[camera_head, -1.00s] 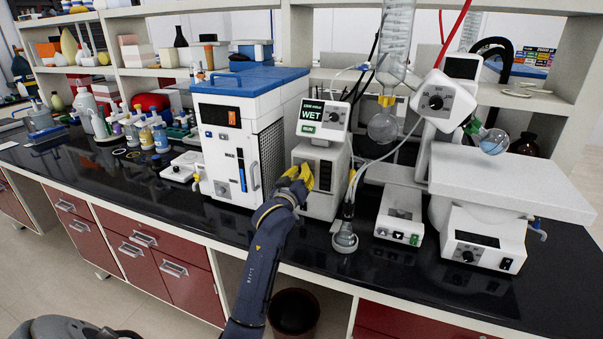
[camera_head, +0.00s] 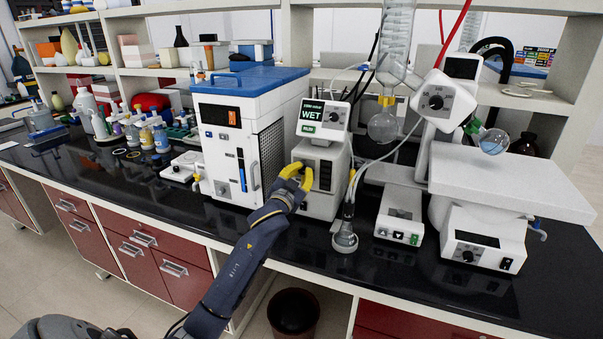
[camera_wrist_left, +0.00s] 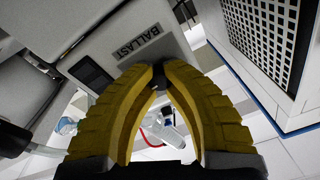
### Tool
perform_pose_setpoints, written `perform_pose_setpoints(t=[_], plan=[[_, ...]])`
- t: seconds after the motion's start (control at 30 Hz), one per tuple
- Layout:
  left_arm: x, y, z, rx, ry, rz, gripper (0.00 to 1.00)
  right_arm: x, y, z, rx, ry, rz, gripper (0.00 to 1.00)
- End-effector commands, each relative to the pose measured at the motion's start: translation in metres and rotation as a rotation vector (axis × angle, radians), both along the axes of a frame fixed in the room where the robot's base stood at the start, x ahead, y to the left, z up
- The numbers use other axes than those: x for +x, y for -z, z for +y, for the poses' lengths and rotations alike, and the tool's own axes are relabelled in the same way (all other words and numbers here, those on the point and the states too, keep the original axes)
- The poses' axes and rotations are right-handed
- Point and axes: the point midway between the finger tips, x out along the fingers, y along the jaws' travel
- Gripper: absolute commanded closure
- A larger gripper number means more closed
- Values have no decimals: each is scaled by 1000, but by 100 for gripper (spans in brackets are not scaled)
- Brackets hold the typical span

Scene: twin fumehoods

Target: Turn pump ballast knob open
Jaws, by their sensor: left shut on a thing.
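The pump (camera_head: 321,203) is a pale box on the black bench, with a display reading WET (camera_head: 313,113) on top. My left gripper (camera_head: 298,170), with yellow fingers, is at the upper left of the pump's front. In the left wrist view its ribbed fingers (camera_wrist_left: 159,72) arch together and their tips close on the small dark ballast knob (camera_wrist_left: 159,82), just under the BALLAST label (camera_wrist_left: 138,42). The fingers hide most of the knob, so its turned position cannot be told. My right gripper is not in view.
A white cabinet with a blue lid (camera_head: 245,82) stands close on the pump's left. A hose and glass flask (camera_head: 344,238) are right of the pump. A white control box (camera_head: 402,207) stands farther right. The bench's front strip is clear.

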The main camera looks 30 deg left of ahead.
Motion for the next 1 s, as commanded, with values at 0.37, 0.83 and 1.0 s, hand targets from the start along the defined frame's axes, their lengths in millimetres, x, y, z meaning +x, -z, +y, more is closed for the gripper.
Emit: perform_pose_setpoints(t=[0.37, 0.83, 1.0], plan=[[0, 3, -1, 138, 3, 31, 100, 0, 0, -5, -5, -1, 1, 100], [0, 3, -1, 158, 2, 35, 100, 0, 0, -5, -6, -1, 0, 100], [0, 3, -1, 158, 1, 35, 81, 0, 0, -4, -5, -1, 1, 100]])
